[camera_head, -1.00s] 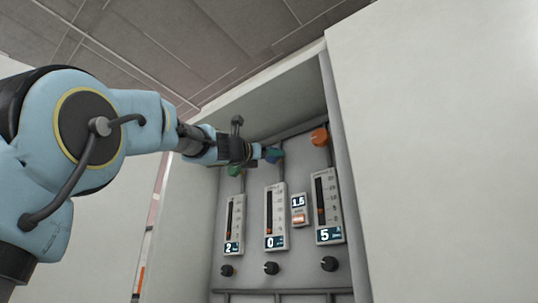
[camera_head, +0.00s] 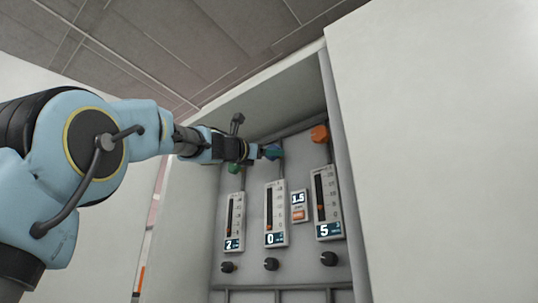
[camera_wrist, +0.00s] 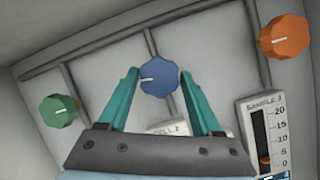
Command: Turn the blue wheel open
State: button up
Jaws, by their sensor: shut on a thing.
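The blue wheel (camera_wrist: 159,78) is a faceted knob with a white pointer line toward the left, in the middle of the wrist view. It also shows, partly covered, in the head view (camera_head: 273,151). My gripper (camera_wrist: 160,82) has its two teal fingers on either side of the blue wheel, shut on it. In the head view my gripper (camera_head: 262,151) reaches from the left to the middle column of the panel. The middle gauge (camera_head: 275,215) under the wheel reads 0.
A green wheel (camera_wrist: 61,111) is on the left and an orange wheel (camera_wrist: 285,36) on the right. Black knobs (camera_head: 271,264) sit below. Cabinet walls (camera_head: 338,160) enclose the panel.

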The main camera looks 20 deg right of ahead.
jog(key=shift+w+a+r+m+g+y+p, duration=0.1)
jog(key=shift+m+g+y+p, duration=0.3)
jog(key=shift+m+g, duration=1.75)
jog(key=shift+w+d+m+g+y+p, duration=0.15)
jog(key=shift+m+g+p, duration=0.3)
jog(key=shift+m, duration=3.55)
jog(key=shift+w+a+r+m+g+y+p, duration=0.15)
jog(key=shift+m+g+y+p, duration=0.25)
jog(key=shift+m+g, duration=1.75)
jog(key=shift+f+m+t, duration=0.15)
jog(key=shift+m+t, duration=0.8)
jog(key=shift+m, duration=0.05)
jog(key=o, duration=1.4)
jog(key=shift+s, duration=0.1)
jog(key=a+b, duration=0.1)
jog(key=a, duration=0.2)
jog(key=s+a+b, duration=0.1)
jog(key=a, duration=0.3)
jog(key=a+b, duration=0.1)
jog(key=a, duration=0.2)
jog(key=shift+s+a+f, duration=0.15)
jog(key=shift+s+a, duration=0.05)
jog(key=shift+a, duration=0.2)
